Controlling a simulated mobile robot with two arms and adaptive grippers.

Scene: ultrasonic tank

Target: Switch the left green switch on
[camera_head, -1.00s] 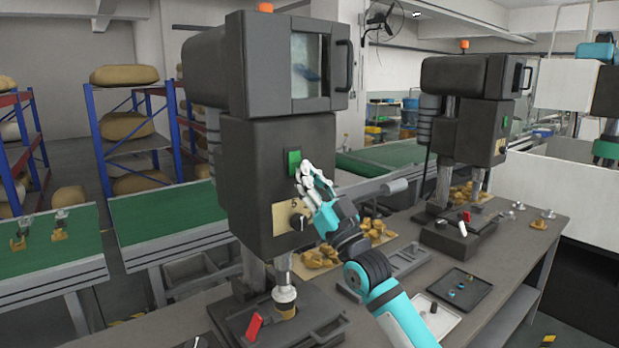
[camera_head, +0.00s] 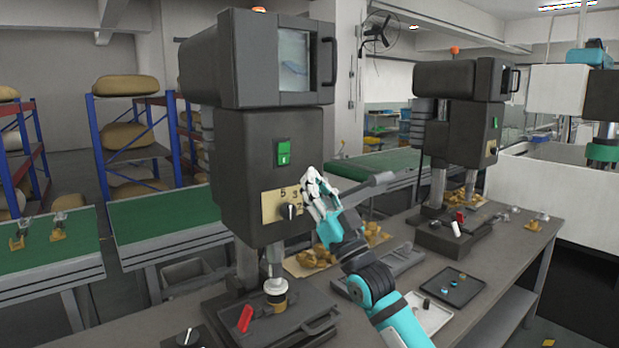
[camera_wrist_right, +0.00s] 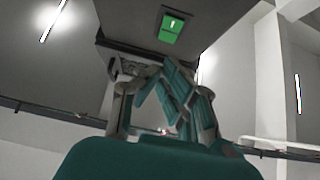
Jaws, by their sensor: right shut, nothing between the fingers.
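The left green switch (camera_head: 283,153) is on the front of the near dark machine, above a beige dial plate (camera_head: 272,206). Its lower half carries a small white mark. In the right wrist view the switch (camera_wrist_right: 170,27) shows at the top, beyond my fingers. My right gripper (camera_head: 314,183) is shut and empty, below and to the right of the switch, beside the dial plate, apart from the switch. The fingers also show in the right wrist view (camera_wrist_right: 168,92). My left gripper is out of view.
A second dark machine (camera_head: 458,137) with its own green switch (camera_head: 494,122) stands further right. A black dial knob (camera_head: 291,211) is close to my right gripper. A dark tray (camera_head: 452,287) and a pale tray (camera_head: 428,312) lie on the bench.

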